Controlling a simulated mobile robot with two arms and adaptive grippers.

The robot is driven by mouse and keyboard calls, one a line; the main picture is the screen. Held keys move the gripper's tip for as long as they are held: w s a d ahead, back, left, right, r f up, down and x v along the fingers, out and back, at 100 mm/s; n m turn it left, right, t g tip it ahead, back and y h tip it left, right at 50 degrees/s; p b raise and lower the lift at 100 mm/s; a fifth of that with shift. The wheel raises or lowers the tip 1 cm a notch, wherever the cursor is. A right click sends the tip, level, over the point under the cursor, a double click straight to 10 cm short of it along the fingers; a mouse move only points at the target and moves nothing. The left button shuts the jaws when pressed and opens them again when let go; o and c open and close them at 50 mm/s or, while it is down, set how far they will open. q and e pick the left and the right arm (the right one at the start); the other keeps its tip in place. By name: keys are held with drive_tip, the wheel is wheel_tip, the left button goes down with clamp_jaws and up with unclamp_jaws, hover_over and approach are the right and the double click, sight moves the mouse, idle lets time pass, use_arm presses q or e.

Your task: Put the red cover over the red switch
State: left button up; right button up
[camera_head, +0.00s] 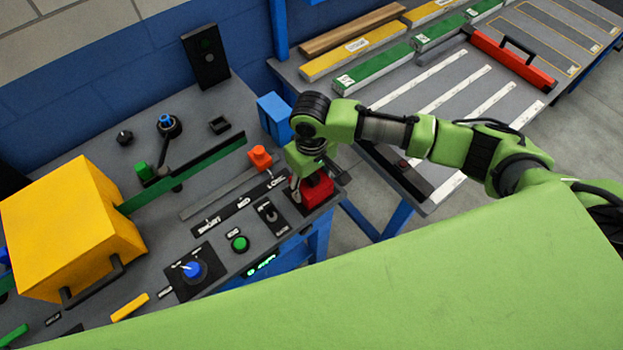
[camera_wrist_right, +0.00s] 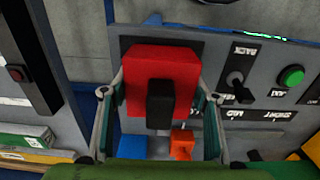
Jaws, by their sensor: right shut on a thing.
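The red cover (camera_wrist_right: 160,75) is a red box with a dark block on its face, in the middle of the right wrist view. In the head view the red cover (camera_head: 316,191) sits at the panel's right front corner, partly hidden by my gripper. My right gripper (camera_head: 298,183) is shut on the red cover, with one finger on each side of it in the wrist view (camera_wrist_right: 162,100). A dark plate shows behind the cover. No red switch shows apart from the cover; whether it is under the cover I cannot tell. My left gripper is not in view.
An orange block (camera_head: 260,157) and a blue box (camera_head: 274,116) stand behind the gripper. A black toggle switch (camera_head: 270,214) and a green button (camera_head: 239,243) are left of the cover. A large yellow box (camera_head: 72,226) stands at the left. A second table lies to the right.

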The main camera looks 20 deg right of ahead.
drive_tip(key=o, duration=1.2)
wheel_tip(320, 180, up, 6)
drive_tip(key=p, duration=0.7)
drive_tip(key=shift+r, duration=0.15)
wheel_tip(320, 180, up, 2)
drive_tip(key=shift+r+p, duration=0.2)
drive_tip(key=shift+p, duration=1)
drive_tip(key=shift+f, duration=0.1)
